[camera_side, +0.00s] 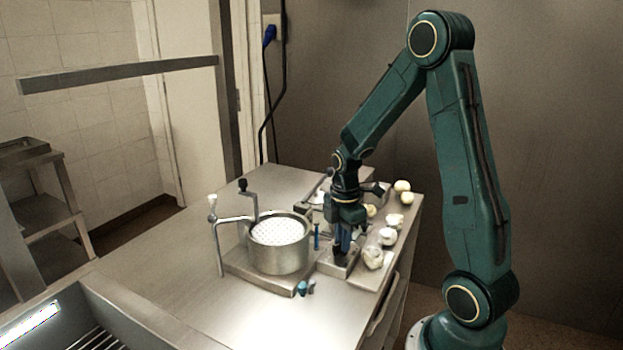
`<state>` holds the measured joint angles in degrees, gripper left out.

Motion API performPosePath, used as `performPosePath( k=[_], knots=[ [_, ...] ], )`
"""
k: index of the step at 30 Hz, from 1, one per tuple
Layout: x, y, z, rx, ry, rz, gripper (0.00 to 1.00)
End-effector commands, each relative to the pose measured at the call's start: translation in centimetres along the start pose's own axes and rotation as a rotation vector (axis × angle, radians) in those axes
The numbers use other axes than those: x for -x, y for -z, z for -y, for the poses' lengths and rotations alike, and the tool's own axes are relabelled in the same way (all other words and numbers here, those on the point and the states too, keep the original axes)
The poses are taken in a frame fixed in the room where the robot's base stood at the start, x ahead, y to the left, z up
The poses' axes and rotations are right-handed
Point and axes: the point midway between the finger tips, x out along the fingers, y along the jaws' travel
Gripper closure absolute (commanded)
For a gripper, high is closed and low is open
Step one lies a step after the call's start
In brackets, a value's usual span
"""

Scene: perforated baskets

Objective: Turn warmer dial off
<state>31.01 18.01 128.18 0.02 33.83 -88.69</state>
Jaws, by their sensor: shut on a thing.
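A round metal pot (280,262) with a white perforated basket (277,231) in it stands on a flat metal warmer base (245,268). A small teal knob (303,288), which looks like the dial, is at the base's front right corner. My gripper (343,248) points down to the right of the pot, apart from the knob. It is shut on a small dark blue piece (338,240), just above or in a small metal box (340,264). The fingertips are too small and dark to show the grip clearly. The knob's setting cannot be read.
A short blue upright piece (317,237) stands between pot and gripper. Several pale round lumps (388,236) line the right edge. The counter's left part (160,265) is clear.

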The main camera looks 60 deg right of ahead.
Motion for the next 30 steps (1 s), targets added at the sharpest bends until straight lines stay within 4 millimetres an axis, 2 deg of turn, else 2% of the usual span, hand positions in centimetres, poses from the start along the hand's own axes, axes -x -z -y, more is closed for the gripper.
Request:
performPosePath(
  k=[18, 19, 21, 30],
  knots=[
    [0.15, 0.05, -0.18, 0.059, -0.005, -0.001, 1.0],
    [0.15, 0.04, -0.17, 0.059, -0.005, -0.001, 0.8],
    [0.13, 0.04, -0.15, 0.059, -0.005, -0.001, 0.66],
    [0.06, 0.02, -0.08, 0.056, -0.002, 0.0, 0.64]
  ],
)
